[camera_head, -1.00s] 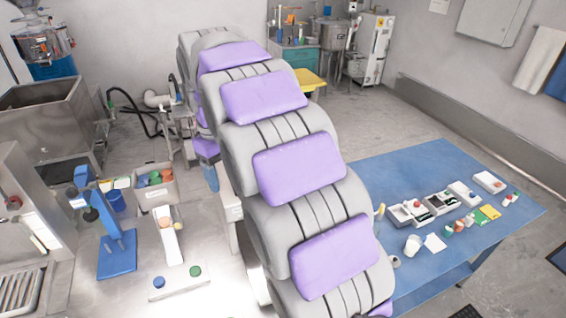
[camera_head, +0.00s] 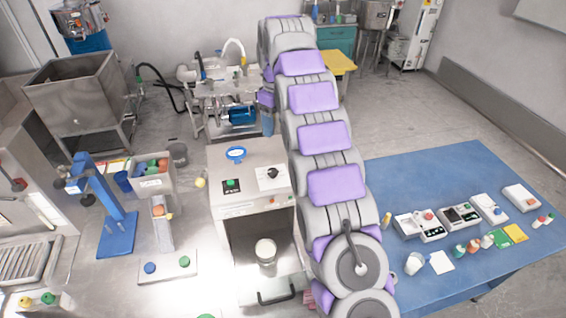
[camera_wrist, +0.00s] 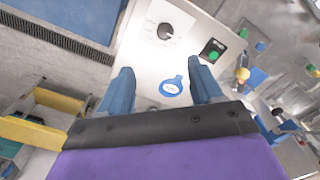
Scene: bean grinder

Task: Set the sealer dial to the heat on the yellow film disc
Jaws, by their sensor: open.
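A grey box-shaped machine (camera_head: 250,208) stands in the middle of the head view. Its top has a black dial (camera_head: 270,173) on a white plate, a green button (camera_head: 231,185) and a round blue-rimmed item (camera_head: 235,154). The wrist view shows the dial (camera_wrist: 165,32) at the top, the green button (camera_wrist: 212,51) to its right and the blue-rimmed item (camera_wrist: 171,87) below. My gripper (camera_wrist: 160,68) is open and empty, its two blue fingers either side of the blue-rimmed item in the picture. The dial's marks are too small to read. I cannot make out a yellow film disc for certain.
A blue press (camera_head: 110,210) and a bin (camera_head: 152,184) of coloured pieces stand left of the machine. A two-button box (camera_head: 168,266) is in front of them. A blue table (camera_head: 425,165) with small devices and jars is at right. Clear floor lies behind it.

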